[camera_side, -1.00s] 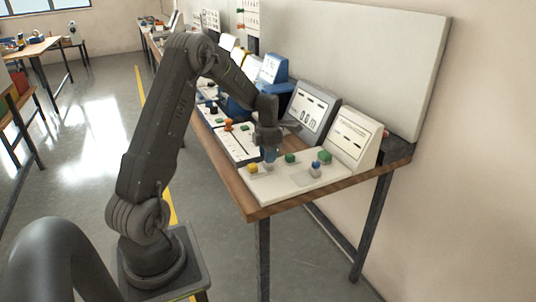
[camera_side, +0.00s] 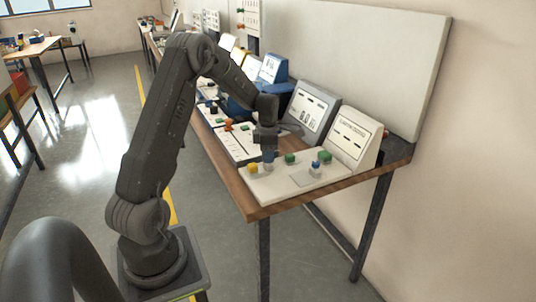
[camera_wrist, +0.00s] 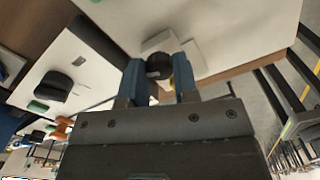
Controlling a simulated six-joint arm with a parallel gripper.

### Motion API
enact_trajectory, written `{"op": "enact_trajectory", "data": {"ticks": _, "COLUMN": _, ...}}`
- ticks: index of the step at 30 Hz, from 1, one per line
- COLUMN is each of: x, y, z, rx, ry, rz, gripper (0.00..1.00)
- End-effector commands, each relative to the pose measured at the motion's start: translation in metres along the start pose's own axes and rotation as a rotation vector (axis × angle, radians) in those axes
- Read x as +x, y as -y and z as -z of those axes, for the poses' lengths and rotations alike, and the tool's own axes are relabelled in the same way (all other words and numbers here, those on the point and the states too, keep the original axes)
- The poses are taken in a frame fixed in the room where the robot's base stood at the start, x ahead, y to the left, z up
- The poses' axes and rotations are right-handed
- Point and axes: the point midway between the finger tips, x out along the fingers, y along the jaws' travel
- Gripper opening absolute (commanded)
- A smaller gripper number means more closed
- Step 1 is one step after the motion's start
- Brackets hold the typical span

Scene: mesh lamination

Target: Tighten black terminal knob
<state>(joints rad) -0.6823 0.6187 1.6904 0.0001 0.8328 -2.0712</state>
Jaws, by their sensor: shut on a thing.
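The black terminal knob (camera_wrist: 158,66) shows in the wrist view between the two blue fingers of my gripper (camera_wrist: 159,74). The fingers are shut on it, one on each side. In the side view my gripper (camera_side: 268,157) points down at the back left part of a white board (camera_side: 285,191) on the bench. There the fingers hide the knob, so its seating and how tight it is cannot be told.
On the white board are a yellow knob (camera_side: 252,168), a green knob (camera_side: 290,158), a blue knob (camera_side: 315,164) and a green block (camera_side: 325,156). A white sloped meter (camera_side: 355,138) and a grey one (camera_side: 312,110) stand behind. A wall panel (camera_side: 370,55) rises at the back.

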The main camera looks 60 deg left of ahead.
Motion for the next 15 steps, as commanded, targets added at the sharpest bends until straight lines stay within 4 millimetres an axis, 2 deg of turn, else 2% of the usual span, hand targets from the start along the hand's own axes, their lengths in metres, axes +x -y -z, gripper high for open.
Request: {"op": "enact_trajectory", "data": {"ticks": 15, "x": -0.0009, "y": -0.0002, "z": -0.0003, "rx": 0.49, "ry": 0.001, "rz": -0.001, "gripper": 0.04}}
